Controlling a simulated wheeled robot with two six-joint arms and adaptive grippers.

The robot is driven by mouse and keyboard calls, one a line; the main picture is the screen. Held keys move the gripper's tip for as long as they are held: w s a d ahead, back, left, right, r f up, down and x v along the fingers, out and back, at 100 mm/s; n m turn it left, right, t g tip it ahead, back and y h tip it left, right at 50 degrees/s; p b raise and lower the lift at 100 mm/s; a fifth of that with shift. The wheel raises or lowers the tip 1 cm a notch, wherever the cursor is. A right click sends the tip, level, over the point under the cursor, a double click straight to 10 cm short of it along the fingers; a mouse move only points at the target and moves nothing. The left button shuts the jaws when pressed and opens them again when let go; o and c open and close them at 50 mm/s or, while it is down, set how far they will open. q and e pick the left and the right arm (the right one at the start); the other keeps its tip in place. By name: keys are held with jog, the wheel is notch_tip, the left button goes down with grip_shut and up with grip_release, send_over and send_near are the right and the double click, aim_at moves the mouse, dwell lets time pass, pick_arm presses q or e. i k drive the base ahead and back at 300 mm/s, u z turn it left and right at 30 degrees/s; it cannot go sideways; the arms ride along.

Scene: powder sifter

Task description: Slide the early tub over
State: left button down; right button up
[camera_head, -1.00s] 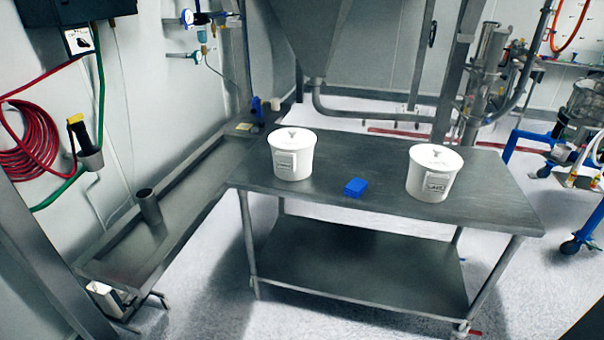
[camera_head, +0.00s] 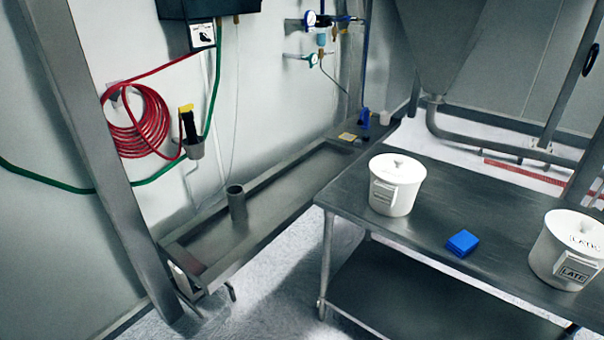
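Two white lidded tubs stand upright on a steel table (camera_head: 440,228). The left tub (camera_head: 396,190) has a small label on its front, too small to read for sure. The right tub (camera_head: 560,258) has a label that reads "LATE" and is partly cut off by the picture's right edge. A small blue block (camera_head: 462,243) lies on the table between them. Neither of my grippers shows in the head view.
A steel trough bench (camera_head: 262,215) with a short upright pipe (camera_head: 237,208) runs along the wall left of the table. A steel post (camera_head: 95,150) stands at the left. A red hose coil (camera_head: 138,122) hangs on the wall. A hopper (camera_head: 455,40) is behind the table.

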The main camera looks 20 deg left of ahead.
aim_at(388, 199)
jog(key=u, duration=0.5)
jog(key=i, duration=0.9)
jog(key=z, duration=0.5)
jog(key=i, duration=0.7)
jog(key=z, duration=0.6)
